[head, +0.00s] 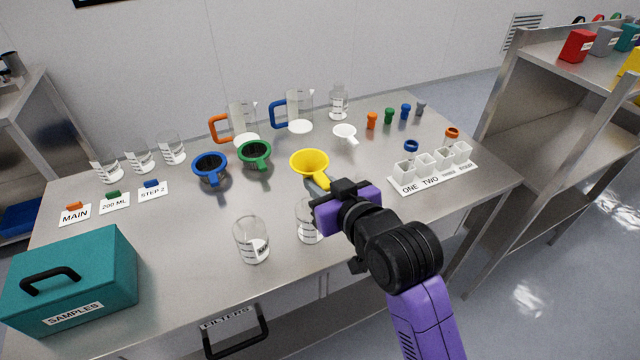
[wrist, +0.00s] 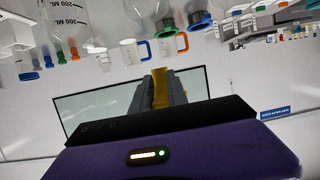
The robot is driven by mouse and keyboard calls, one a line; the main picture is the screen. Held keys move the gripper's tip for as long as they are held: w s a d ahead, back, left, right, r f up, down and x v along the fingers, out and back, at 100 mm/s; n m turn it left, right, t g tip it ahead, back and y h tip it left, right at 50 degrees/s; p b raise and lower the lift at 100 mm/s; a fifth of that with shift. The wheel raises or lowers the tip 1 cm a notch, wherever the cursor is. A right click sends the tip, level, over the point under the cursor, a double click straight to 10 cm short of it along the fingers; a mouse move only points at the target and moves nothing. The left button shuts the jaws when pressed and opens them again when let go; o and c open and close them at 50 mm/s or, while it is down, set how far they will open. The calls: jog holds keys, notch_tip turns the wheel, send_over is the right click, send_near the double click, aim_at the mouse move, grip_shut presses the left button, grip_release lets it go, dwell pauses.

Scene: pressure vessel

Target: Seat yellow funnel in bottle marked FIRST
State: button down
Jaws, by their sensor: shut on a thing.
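The yellow funnel (head: 310,161) is held up over the middle of the table. My gripper (head: 321,186) is shut on its handle side; a yellow part of the funnel (wrist: 161,90) shows between the fingers in the wrist view. One clear vessel (head: 252,240) stands at the front of the table, and another clear vessel (head: 306,222) is partly hidden by my gripper. A clear bottle (head: 338,103) stands at the back. I cannot read the word FIRST on any of them.
A blue funnel (head: 210,165), a green funnel (head: 256,154) and a white funnel (head: 345,132) are behind. Jugs with orange (head: 219,128) and blue (head: 279,114) handles stand farther back. A teal SAMPLES box (head: 75,275) is front left; a white rack (head: 432,172) is right.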

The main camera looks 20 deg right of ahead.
notch_tip(320, 180, down, 7)
jog(key=b, duration=0.6)
jog(key=shift+f, duration=0.15)
dwell(0.4)
jog(key=shift+f, duration=0.3)
dwell(0.9)
jog(key=c, duration=1.2)
grip_release()
jog(key=shift+s, duration=0.1)
jog(key=v, duration=0.7)
jog(key=shift+s+r+b, duration=0.15)
jog(key=shift+s+b, duration=0.15)
